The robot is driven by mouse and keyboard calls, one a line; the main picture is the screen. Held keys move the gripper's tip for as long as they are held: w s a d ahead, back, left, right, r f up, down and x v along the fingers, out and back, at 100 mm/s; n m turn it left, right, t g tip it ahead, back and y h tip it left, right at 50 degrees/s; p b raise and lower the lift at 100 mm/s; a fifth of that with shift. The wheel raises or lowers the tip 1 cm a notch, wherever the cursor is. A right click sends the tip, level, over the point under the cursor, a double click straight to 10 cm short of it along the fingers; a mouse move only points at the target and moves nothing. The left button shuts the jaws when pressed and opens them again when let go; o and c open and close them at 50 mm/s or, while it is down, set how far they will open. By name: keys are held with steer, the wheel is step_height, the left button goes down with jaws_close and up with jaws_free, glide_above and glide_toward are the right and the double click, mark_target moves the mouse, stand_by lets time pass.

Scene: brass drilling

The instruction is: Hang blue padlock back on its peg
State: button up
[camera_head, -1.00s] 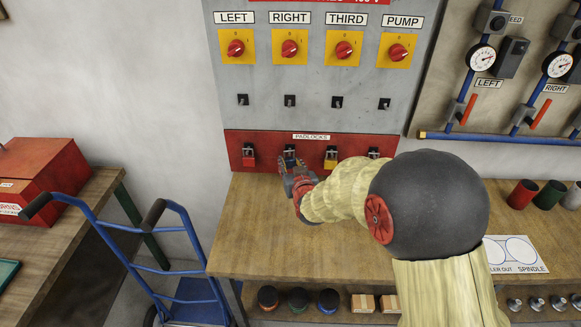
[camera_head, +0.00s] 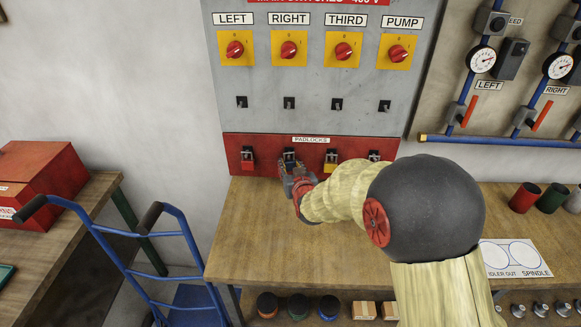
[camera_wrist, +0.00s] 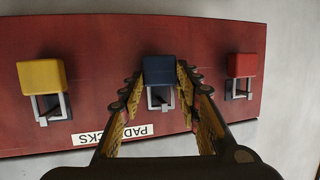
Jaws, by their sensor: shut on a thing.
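My gripper (camera_head: 290,169) is at the red padlock strip (camera_head: 236,146), in front of the second peg from the left. In the wrist view, which is upside down, its fingers (camera_wrist: 159,84) are shut on the blue padlock (camera_wrist: 159,69). The padlock's shackle lies at the peg, level with the shackles of its neighbours. Whether the shackle is over the peg or just in front of it I cannot tell. In the head view the blue padlock (camera_head: 289,156) is mostly hidden by my gripper.
A red padlock (camera_head: 248,164) hangs to the left and a yellow padlock (camera_head: 330,166) to the right, both close to my fingers. Another padlock (camera_head: 374,156) is partly hidden by my arm. The wooden bench (camera_head: 250,225) below is clear on its left part.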

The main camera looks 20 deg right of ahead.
steer(key=o, duration=1.3)
steer(key=shift+o, duration=0.2)
